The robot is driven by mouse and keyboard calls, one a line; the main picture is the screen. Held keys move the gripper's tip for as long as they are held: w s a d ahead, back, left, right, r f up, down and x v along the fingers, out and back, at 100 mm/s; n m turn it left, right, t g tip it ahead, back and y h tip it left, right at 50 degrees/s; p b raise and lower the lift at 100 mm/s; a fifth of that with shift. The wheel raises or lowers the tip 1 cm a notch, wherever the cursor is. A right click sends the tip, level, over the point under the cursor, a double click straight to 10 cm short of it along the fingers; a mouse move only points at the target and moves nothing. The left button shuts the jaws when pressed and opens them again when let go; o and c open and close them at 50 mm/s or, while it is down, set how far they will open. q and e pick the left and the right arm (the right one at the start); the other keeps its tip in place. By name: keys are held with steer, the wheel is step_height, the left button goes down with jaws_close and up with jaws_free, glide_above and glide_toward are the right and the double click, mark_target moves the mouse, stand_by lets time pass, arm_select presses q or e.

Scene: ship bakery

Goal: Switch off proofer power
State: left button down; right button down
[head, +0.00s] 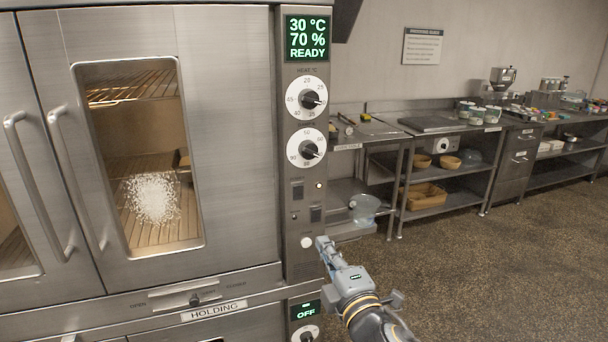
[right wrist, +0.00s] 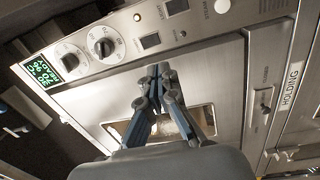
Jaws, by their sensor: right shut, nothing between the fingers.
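The steel proofer (head: 235,130) fills the left of the head view. Its green display (head: 307,38) reads 30 °C, 70 % and READY. Below it on the control strip are two dials (head: 306,98), an upper dark switch (head: 297,190) with a pale light (head: 319,186) beside it, a lower dark switch (head: 316,215) and a white round part (head: 307,242). In the right wrist view the shut fingers (right wrist: 160,72) point towards the proofer front.
A lower unit with an OFF display (head: 305,312) sits below the HOLDING label (head: 214,311). Door handles (head: 62,180) stick out on the left. Steel benches (head: 375,130) with tools and bowls run along the wall. The floor (head: 480,270) on the right is clear.

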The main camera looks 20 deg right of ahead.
mark_target(299, 188)
arm_select(q)
steer(key=shift+s+a+r, duration=0.25)
steer(key=shift+s+r, duration=0.05)
steer(key=shift+s, duration=0.1)
arm_select(e)
step_height(299, 188, up, 3)
steer(key=shift+s+f+n+t, duration=0.1)
steer(key=shift+f+n+t, duration=0.1)
steer(key=shift+n+t, duration=0.1)
